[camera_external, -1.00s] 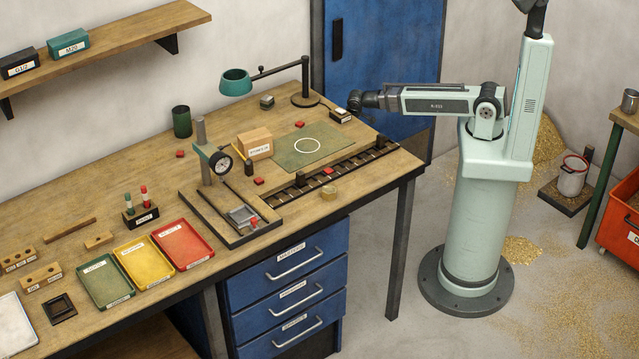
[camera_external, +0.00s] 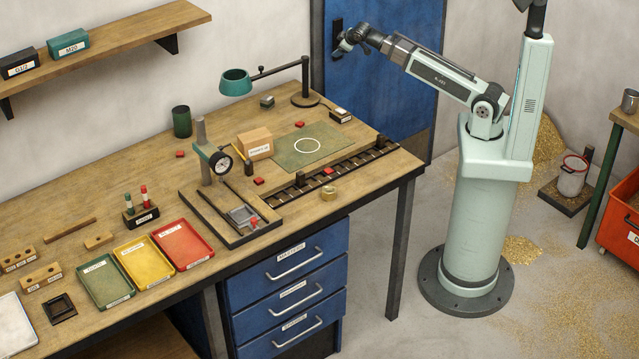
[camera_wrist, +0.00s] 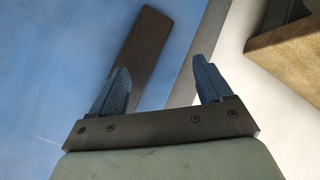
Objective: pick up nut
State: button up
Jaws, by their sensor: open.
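My gripper (camera_external: 342,48) is raised in front of the blue door, up and behind the right end of the workbench. In the wrist view its two blue fingers stand apart with nothing between them (camera_wrist: 162,70). A small brass-coloured piece (camera_external: 328,194), which may be the nut, lies on the bench near its front edge, in front of the slotted dark rail. It is well below my gripper and too small to make out its shape. It does not show in the wrist view.
The blue door (camera_external: 370,110) with its dark handle is close behind my gripper. A lamp (camera_external: 236,83), a cardboard box (camera_external: 255,143), a dial gauge fixture (camera_external: 220,162) and a slotted rail (camera_external: 300,187) stand on the bench. Coloured trays (camera_external: 183,244) lie at the front left.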

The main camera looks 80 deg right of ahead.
notch_tip(320, 180, up, 8)
jog(key=s+d+f+h, duration=0.1)
jog(key=d, duration=0.1)
jog(key=w+a+r+n+t+y, duration=0.1)
jog(key=w+a+n+y, duration=0.2)
jog(key=a, duration=0.8)
jog(key=w+a+r+n+t+y, duration=0.15)
jog(key=w+a, duration=0.45)
jog(key=a, duration=0.6)
jog(key=n+g+y, duration=0.9)
jog(key=n, duration=0.7)
send_over(329, 189)
jog(key=d, duration=0.5)
notch_tip(329, 189, down, 9)
jog(key=shift+m+t, duration=0.25)
jog(key=shift+m, duration=0.1)
jog(key=x, duration=1.2)
jog(key=shift+d+f, duration=0.15)
jog(key=shift+f, duration=0.2)
jog(key=shift+c, duration=0.2)
jog(key=c, duration=1.4)
